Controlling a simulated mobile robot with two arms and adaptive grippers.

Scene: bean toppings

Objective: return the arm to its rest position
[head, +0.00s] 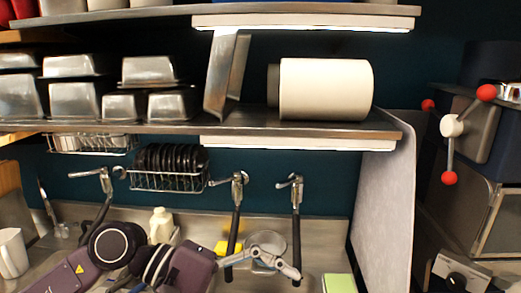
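My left arm comes in at the lower left, with dark purple links and round joints, in front of the sink counter. My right arm and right gripper do not show.
A steel shelf (235,127) holds metal pans (73,99) and a white roll (326,89). Below hang taps with black hoses and a wire rack of dark plates (170,160). A white mug (12,252) stands far left. A grey panel (386,205) bounds the sink at right.

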